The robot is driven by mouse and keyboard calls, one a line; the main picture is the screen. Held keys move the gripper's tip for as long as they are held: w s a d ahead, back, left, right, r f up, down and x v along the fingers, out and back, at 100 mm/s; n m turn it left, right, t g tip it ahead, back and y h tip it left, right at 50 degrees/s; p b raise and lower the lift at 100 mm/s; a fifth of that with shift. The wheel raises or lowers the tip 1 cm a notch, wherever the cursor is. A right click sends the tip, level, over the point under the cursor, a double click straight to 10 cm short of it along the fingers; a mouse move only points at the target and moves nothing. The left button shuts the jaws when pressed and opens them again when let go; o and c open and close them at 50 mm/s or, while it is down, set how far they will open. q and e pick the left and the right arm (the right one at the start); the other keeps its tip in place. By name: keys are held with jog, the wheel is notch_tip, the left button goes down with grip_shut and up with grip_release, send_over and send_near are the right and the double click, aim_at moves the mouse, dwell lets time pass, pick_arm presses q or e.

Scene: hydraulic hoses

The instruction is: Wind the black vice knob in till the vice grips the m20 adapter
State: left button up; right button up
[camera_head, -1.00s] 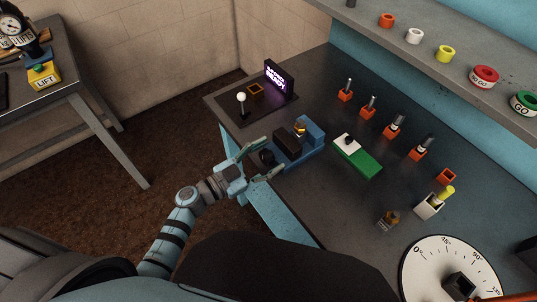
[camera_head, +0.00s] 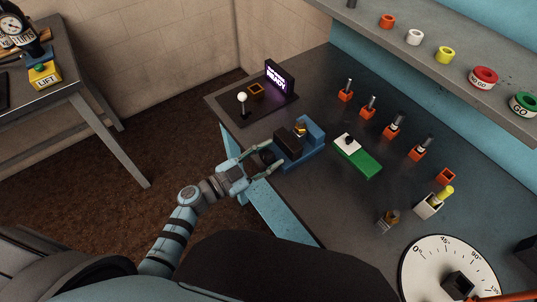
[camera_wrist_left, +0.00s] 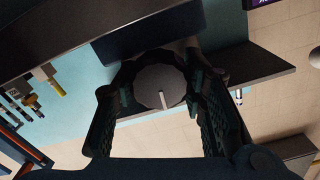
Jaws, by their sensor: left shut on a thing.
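The blue vice (camera_head: 312,132) stands near the bench's front edge, with a dark moving jaw block (camera_head: 288,141). A small brass piece, apparently the m20 adapter (camera_head: 299,130), sits between the jaws. Whether both jaws touch it is too small to tell. My left gripper (camera_head: 268,161) is shut on the black vice knob (camera_head: 265,156) at the vice's front end. In the left wrist view the round knob (camera_wrist_left: 155,78), with a pale mark on its face, sits between both fingers. The adapter is hidden there. My right gripper is not in view.
A green-and-white block (camera_head: 358,160) lies right of the vice. A stand with a white ball (camera_head: 242,97) and a lit sign (camera_head: 278,79) are behind left. Several orange holders (camera_head: 396,127) line the back. A brass fitting (camera_head: 388,218) and a dial (camera_head: 430,262) are at right.

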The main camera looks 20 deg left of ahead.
pick_arm(q)
jog(key=o, duration=1.2)
jog(key=shift+f, duration=0.1)
jog(key=shift+s, duration=0.1)
jog(key=v, duration=0.8)
